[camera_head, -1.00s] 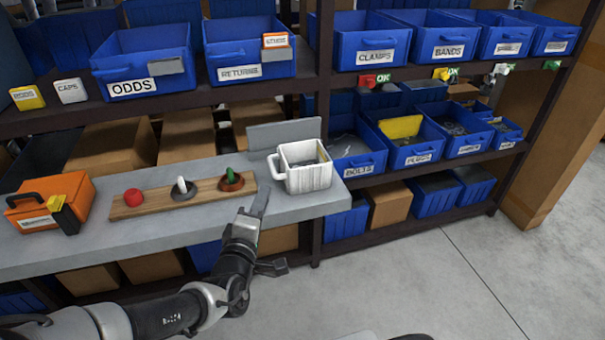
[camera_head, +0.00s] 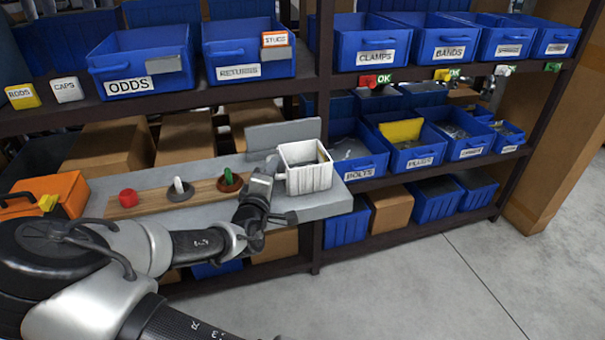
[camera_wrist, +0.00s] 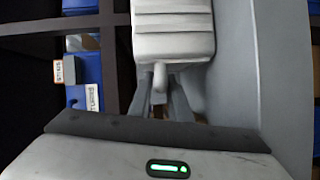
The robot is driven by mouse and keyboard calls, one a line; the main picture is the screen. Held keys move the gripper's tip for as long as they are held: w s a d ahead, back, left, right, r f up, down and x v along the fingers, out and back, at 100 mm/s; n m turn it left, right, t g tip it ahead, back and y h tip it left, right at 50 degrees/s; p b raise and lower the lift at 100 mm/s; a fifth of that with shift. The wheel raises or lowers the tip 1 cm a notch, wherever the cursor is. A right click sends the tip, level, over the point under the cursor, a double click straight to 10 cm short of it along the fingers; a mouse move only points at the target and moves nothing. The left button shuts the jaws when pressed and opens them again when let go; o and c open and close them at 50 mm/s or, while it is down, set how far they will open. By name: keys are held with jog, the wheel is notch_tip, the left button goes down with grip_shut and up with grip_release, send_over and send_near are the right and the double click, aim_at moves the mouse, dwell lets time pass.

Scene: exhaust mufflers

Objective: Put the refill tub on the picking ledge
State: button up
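The refill tub, a white ribbed tub (camera_head: 308,178) with a side handle, stands upright at the right end of a grey ledge (camera_head: 325,205). My gripper (camera_head: 266,172) is at the tub's left side, by the handle. In the wrist view the tub (camera_wrist: 172,35) fills the top middle, and its handle (camera_wrist: 159,83) points down between the two fingers of my gripper (camera_wrist: 161,92). The fingers look apart, one on each side of the handle, with small gaps. In the head view the gripper hides most of the handle.
A wooden board (camera_head: 150,205) with a red knob (camera_head: 128,198) and two small hooked pieces lies left of the tub. An orange case (camera_head: 62,188) is at the far left. Blue labelled bins (camera_head: 240,50) fill the shelf above. A blue bin (camera_head: 358,165) stands close right of the tub.

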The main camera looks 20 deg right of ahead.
grip_shut()
